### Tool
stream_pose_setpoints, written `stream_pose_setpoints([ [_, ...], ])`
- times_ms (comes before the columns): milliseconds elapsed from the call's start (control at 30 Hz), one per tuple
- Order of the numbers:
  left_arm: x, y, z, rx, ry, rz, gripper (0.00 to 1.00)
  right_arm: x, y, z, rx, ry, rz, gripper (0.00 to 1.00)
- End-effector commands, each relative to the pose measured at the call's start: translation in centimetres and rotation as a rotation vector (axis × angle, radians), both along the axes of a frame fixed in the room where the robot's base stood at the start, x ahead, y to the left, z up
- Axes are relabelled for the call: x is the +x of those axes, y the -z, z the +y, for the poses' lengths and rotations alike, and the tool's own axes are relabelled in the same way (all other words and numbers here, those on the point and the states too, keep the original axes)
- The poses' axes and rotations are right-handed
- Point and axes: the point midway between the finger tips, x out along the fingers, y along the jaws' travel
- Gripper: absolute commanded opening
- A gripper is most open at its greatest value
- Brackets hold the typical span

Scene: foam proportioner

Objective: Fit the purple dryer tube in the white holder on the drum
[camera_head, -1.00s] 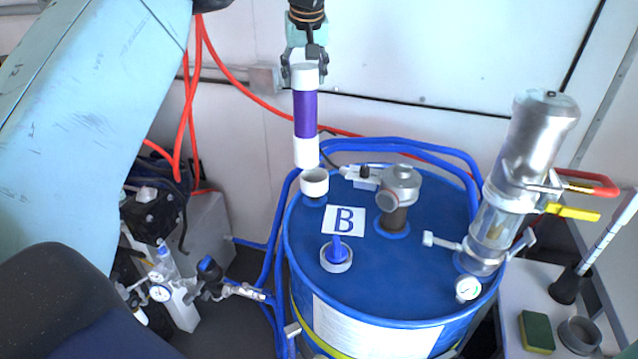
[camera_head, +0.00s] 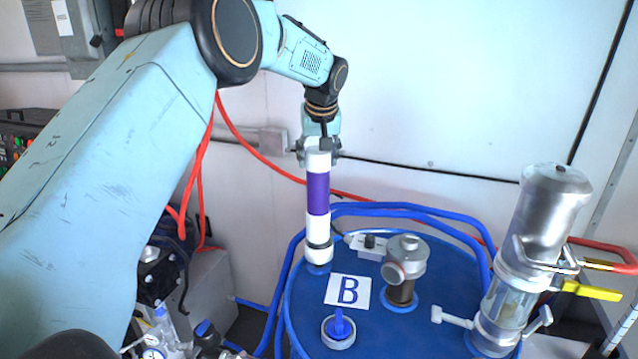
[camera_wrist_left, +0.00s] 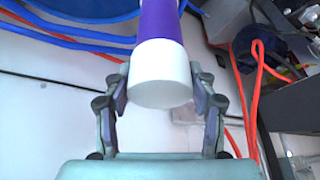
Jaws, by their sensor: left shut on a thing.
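The purple dryer tube (camera_head: 318,194) has white ends and stands upright over the back left of the blue drum (camera_head: 430,330). Its lower white end meets the white holder (camera_head: 318,255) on the drum top. A dark line shows where they meet; I cannot tell how deep the tube sits. My left gripper (camera_head: 319,150) is shut on the tube's upper white end. In the left wrist view the fingers (camera_wrist_left: 160,100) flank the white end (camera_wrist_left: 161,75), with the purple part beyond. My right gripper is not in view.
A card marked B (camera_head: 348,291) and a blue-and-white fitting (camera_head: 338,331) are on the drum. A grey metal fitting (camera_head: 405,262) stands right of the holder. A tall metal cylinder (camera_head: 545,225) with a yellow handle stands at the right. Blue hoses (camera_head: 400,208) run behind.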

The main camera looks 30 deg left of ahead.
Motion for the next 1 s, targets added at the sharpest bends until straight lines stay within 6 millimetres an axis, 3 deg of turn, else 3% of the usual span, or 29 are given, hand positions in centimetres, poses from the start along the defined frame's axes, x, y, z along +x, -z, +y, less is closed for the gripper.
stream_pose_setpoints([
  [333, 0.2, 4.6, 0.0, 0.001, 0.001, 0.001, 0.00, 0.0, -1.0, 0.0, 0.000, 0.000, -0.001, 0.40],
  [833, 0.4, 5.4, 0.0, 0.001, 0.000, -0.001, 0.00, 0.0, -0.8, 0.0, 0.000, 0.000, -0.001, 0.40],
  [867, 0.4, 5.5, 0.0, 0.000, 0.001, 0.002, 0.60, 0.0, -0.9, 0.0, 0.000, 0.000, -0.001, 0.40],
  [1000, 0.4, 5.5, 0.0, 0.000, 0.001, 0.002, 0.71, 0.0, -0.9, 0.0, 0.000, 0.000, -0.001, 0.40],
])
